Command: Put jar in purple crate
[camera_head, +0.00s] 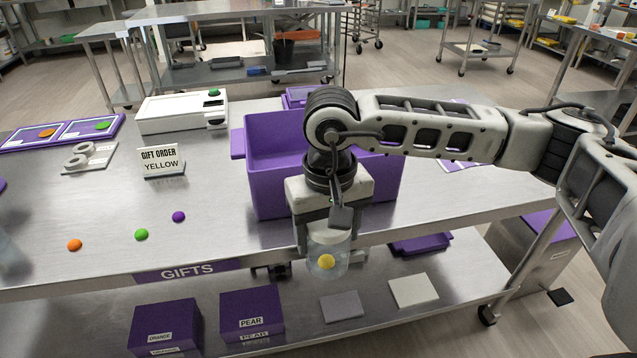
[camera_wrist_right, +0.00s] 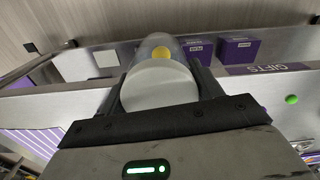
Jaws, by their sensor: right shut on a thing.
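The jar (camera_head: 326,262) is clear with a pale lid, and a yellow gummy shows inside it. My right gripper (camera_head: 329,250) is shut on the jar and holds it upright in front of the table's near edge. The jar also shows between the fingers in the right wrist view (camera_wrist_right: 160,88). The purple crate (camera_head: 268,150) stands on the table behind my right gripper, which hides part of its front and interior. The jar is outside the crate, on its near side. My left gripper is not in view.
A "GIFT ORDER YELLOW" sign (camera_head: 161,161) stands left of the crate, with a white device (camera_head: 182,112) behind it. Orange (camera_head: 74,245), green (camera_head: 141,234) and purple (camera_head: 178,216) gummies lie near the front left. Purple boxes (camera_head: 252,313) sit on the lower shelf.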

